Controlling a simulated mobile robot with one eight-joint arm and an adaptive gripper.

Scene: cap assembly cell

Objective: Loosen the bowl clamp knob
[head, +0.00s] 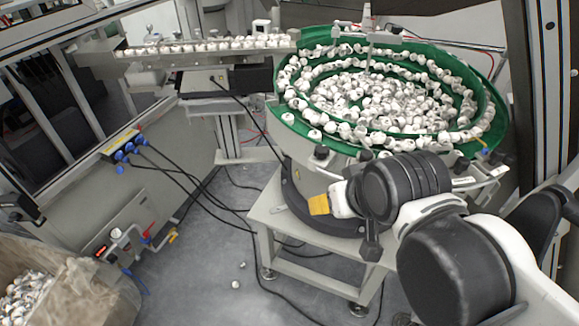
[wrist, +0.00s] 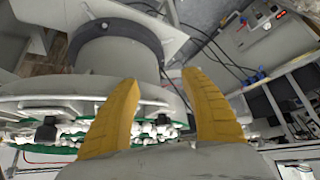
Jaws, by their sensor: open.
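The green feeder bowl (head: 299,123) is full of small white caps and stands on a grey drum base. Small black clamp knobs sit along its near rim, one at the front left (head: 321,152) and another at the right (head: 461,163). A black knob (wrist: 46,131) also shows at the rim in the wrist view, left of the fingers. My gripper (head: 319,204) is just below the front-left knob in the head view, its yellow finger apart from it. In the wrist view my gripper (wrist: 160,79) is open, with nothing seen between its yellow fingers.
The bowl stands on a light metal stand (head: 262,222) with cables on the floor around it. A linear track (head: 205,46) with white caps runs at the upper left. A lined box of caps (head: 115,290) is at the lower left. Floor between is mostly clear.

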